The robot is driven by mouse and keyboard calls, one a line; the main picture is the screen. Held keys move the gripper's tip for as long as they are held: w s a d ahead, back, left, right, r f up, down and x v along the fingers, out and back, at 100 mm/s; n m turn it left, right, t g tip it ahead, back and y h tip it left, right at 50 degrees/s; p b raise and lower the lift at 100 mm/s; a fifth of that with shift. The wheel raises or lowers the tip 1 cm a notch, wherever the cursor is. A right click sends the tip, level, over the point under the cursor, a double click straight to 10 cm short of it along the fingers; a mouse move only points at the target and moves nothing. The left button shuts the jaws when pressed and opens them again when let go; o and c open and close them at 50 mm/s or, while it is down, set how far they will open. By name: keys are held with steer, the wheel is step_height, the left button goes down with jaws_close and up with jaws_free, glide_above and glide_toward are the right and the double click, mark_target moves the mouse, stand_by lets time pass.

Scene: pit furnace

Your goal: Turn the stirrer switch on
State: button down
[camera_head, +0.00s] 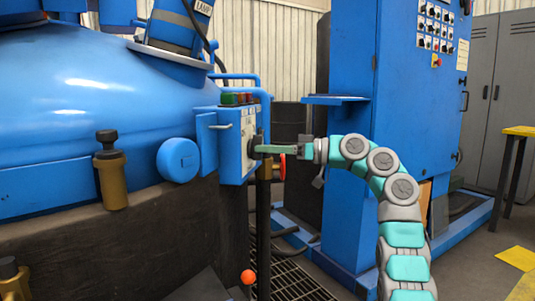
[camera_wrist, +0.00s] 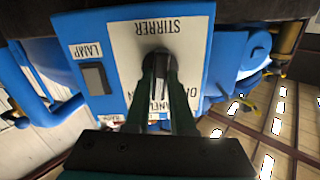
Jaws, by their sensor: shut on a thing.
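The stirrer switch (camera_wrist: 160,58) is a dark knob on a white plate (camera_wrist: 190,42) marked "STIRRER", which appears upside down in the wrist view. The plate is on the front of a blue control box (camera_head: 236,172) mounted by the furnace in the head view. My gripper (camera_head: 258,150) reaches the box front from the right, and its fingers close around the switch. In the wrist view my gripper (camera_wrist: 160,75) is shut on the knob, hiding most of it and part of the plate lettering. The knob's exact angle is hard to tell.
A dark lamp switch (camera_wrist: 96,78) labelled "LAMP" sits beside the stirrer plate. Coloured buttons (camera_head: 238,98) top the box. A red round handle (camera_head: 283,167) lies just below my gripper. The blue furnace (camera_head: 90,100) fills the left; a tall blue cabinet (camera_head: 400,90) stands right.

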steer(key=shift+w+m+b, duration=0.1)
steer(key=shift+m+b, duration=2.1)
steer(key=shift+m, duration=1.3)
steer(key=c, duration=0.8)
jaws_free()
steer(key=shift+o, duration=0.2)
steer(key=s+d, duration=0.1)
steer(key=d, duration=0.6)
steer(key=shift+s+d, duration=0.2)
steer(key=shift+d, duration=0.15)
steer(key=shift+w+m, duration=0.1)
steer(key=shift+m, duration=0.2)
